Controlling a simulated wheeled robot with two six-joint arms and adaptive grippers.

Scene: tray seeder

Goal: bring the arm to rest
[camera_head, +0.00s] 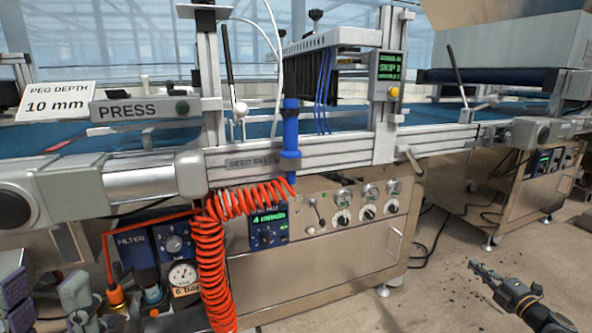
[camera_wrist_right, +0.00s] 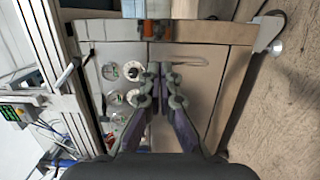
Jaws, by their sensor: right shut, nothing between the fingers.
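My right gripper (camera_head: 482,268) is at the lower right of the head view, pointing left over the bare floor to the right of the seeder. In the right wrist view my right gripper (camera_wrist_right: 158,72) has its fingertips together with nothing between them. Behind them is the seeder's steel front panel (camera_wrist_right: 190,95). Grey and purple parts of my left gripper (camera_head: 78,295) show at the lower left corner, in front of the filter unit. They are cut off by the picture edge, so I cannot tell how its fingers stand.
The steel cabinet (camera_head: 315,285) with its knobs (camera_head: 343,216) stands in the middle. A coiled orange hose (camera_head: 208,270) hangs before it. A second machine (camera_head: 535,175) stands at the right. The floor (camera_head: 430,300) between is mostly clear, with black cables (camera_head: 425,240).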

